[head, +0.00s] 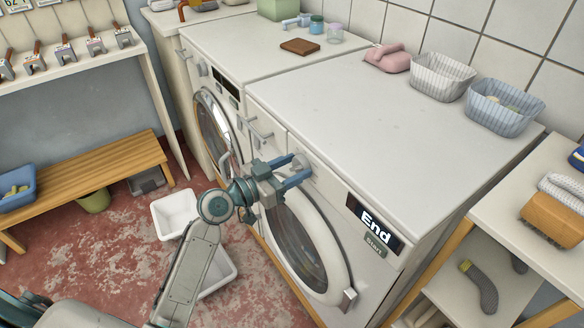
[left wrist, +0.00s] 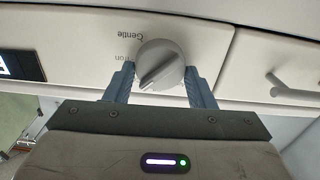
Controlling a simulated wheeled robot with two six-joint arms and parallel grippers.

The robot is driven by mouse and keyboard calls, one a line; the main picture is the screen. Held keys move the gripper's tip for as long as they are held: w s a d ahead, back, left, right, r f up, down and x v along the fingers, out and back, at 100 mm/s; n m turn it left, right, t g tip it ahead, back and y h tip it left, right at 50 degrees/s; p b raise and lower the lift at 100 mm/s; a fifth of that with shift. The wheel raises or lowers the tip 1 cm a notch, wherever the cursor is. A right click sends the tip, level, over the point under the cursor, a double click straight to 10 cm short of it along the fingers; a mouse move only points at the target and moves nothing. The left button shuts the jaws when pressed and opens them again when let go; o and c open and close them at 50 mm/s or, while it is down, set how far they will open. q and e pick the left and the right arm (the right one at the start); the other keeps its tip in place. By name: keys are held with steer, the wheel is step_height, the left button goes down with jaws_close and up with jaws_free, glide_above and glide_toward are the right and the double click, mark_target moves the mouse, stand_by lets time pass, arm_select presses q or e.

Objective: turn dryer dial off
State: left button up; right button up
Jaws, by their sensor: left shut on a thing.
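The dryer (head: 345,240) is the nearer white machine with a round glass door; its display (head: 375,221) reads "End" with "Start" below it. Its grey dial (head: 300,163) is on the front panel, left of the display. In the left wrist view the dial (left wrist: 160,65) has a raised grip ridge, slanted, with the words "Gentle" and "Iron" printed beside it. My left gripper (head: 296,172) reaches the dial from the front. Its blue fingers (left wrist: 161,82) are on either side of the dial and shut on it. My right gripper is not in view.
A second white machine (head: 205,105) stands at the left. A white shelf (head: 535,200) is at the right. White bins (head: 175,213) stand on the floor near my left arm, and a wooden bench (head: 90,180) is at the left.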

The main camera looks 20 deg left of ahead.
arm_select(q)
steer(key=n, duration=0.3)
steer(key=shift+n+p, duration=0.4)
steer(key=shift+n, duration=0.4)
steer(key=shift+w+a+n, duration=0.1)
steer(key=shift+n, duration=0.3)
steer(key=shift+n+p, duration=0.55)
steer(key=shift+n, duration=0.95)
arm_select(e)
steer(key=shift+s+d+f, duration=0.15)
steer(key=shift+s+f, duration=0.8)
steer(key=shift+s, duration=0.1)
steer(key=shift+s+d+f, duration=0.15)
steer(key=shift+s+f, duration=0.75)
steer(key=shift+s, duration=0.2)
arm_select(q)
steer(key=o, duration=1)
steer(key=shift+c, duration=0.2)
steer(key=shift+f, duration=0.1)
